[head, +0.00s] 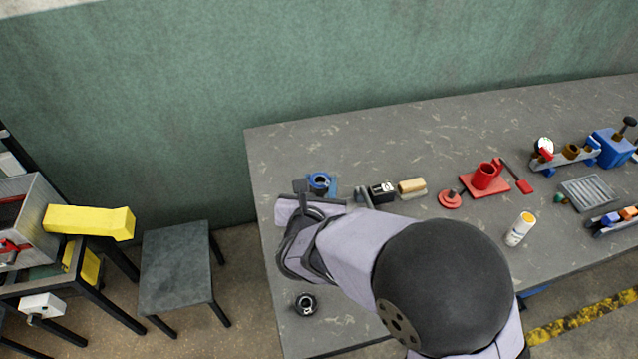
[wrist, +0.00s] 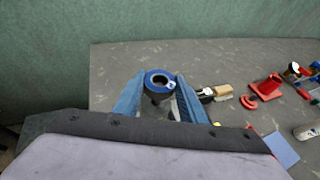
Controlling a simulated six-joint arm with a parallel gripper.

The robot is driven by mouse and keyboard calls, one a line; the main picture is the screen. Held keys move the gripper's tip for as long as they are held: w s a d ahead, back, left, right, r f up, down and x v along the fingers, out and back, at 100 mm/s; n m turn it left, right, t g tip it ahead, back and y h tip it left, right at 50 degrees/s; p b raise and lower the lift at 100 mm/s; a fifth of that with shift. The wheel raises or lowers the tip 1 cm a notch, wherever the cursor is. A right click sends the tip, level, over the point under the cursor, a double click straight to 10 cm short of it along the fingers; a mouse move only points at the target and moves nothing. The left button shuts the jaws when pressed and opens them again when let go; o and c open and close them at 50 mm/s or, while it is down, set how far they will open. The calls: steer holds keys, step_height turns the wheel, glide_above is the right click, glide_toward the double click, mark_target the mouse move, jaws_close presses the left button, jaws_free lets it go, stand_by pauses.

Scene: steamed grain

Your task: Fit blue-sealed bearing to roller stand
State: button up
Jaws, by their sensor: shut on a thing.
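The blue-sealed bearing (head: 320,181), a ring with a blue face and a dark centre, is at the left end of the table. In the wrist view it (wrist: 158,78) sits between the blue fingers of my gripper (wrist: 158,92), which is shut on it. My arm hides part of the gripper in the head view. I cannot tell the bearing's height above the table. To its right is a small grey stand with a dark roller part (head: 382,191), and beside it a cream roller (head: 411,185) on a grey base. I cannot tell which is the roller stand.
A second, dark bearing (head: 306,304) lies near the table's left front edge. Red parts (head: 485,178), a white bottle (head: 520,229), a grey ribbed tray (head: 587,194) and a blue vise (head: 612,147) stand to the right. The table's back left (head: 300,145) is clear.

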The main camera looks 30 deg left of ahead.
steer(key=shift+f+b, duration=0.4)
steer(key=shift+b, duration=0.1)
stand_by(0.3)
steer(key=o, duration=1.2)
steer(key=shift+o, duration=0.2)
steer(key=shift+s, duration=0.15)
steer(key=b+v, duration=0.2)
steer(key=v, duration=0.5)
steer(key=shift+d, duration=0.1)
